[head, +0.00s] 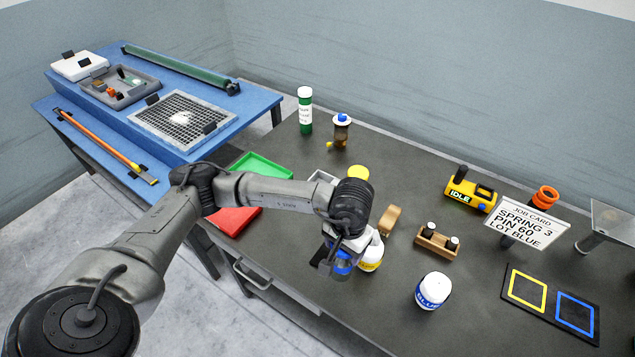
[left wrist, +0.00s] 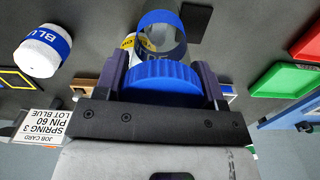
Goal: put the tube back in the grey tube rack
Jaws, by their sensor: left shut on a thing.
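My left gripper (head: 338,262) is shut on the tube (head: 340,270), low over the front part of the dark bench. In the left wrist view the tube's ridged blue cap (left wrist: 160,86) sits between the two fingers, and its clear body with a blue band (left wrist: 160,20) extends beyond. I cannot tell whether the tube touches the bench. A light grey box-like thing (head: 322,177), partly hidden behind my left arm, may be the grey tube rack; its slots cannot be made out. My right gripper is not in view.
Green (head: 262,166) and red (head: 236,220) trays lie left.

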